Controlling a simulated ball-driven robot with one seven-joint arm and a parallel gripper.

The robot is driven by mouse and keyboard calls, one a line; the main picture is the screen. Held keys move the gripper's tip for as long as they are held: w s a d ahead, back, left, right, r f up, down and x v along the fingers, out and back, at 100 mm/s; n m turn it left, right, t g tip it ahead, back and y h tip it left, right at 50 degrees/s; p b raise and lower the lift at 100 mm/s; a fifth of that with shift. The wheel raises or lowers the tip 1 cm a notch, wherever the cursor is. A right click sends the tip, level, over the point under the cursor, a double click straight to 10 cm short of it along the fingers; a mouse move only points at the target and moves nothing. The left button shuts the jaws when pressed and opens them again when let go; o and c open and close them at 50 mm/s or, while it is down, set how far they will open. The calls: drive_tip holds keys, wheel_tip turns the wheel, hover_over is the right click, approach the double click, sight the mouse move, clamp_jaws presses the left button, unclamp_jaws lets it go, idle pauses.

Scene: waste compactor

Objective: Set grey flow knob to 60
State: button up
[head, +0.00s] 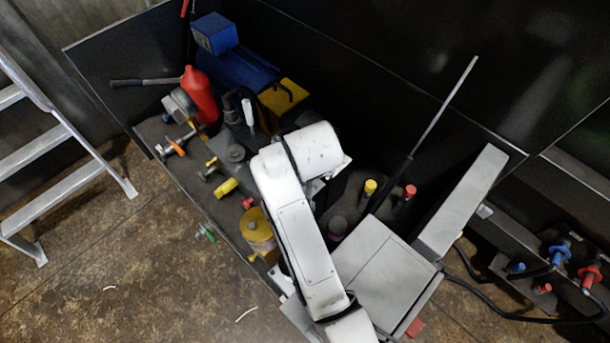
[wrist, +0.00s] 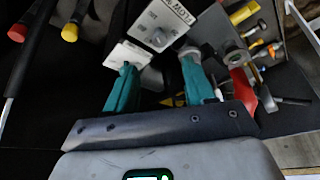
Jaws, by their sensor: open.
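A light panel (wrist: 172,20) with upside-down lettering that appears to read FLOW is at the top middle of the wrist view. A small round grey knob (wrist: 158,38) sits on it; its pointer setting is too small to read. My gripper (wrist: 158,60) shows as two teal fingers spread apart, with nothing between them. In the picture the knob lies just above the gap between the fingertips. I cannot tell how far apart they are in depth. In the head view my white arm hides the gripper, and I cannot make out the knob there.
A pale plate (wrist: 130,54) lies by the left fingertip. A red object (wrist: 243,90) is right of the right finger. In the head view, a yellow canister (head: 258,232), a red bottle (head: 201,93) and a long lever (head: 445,105) stand around my arm. A ladder (head: 60,150) is left.

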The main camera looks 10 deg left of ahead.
drive_tip(key=b+x, duration=0.1)
drive_tip(key=x, duration=0.9)
drive_tip(key=shift+c, duration=0.5)
clamp_jaws()
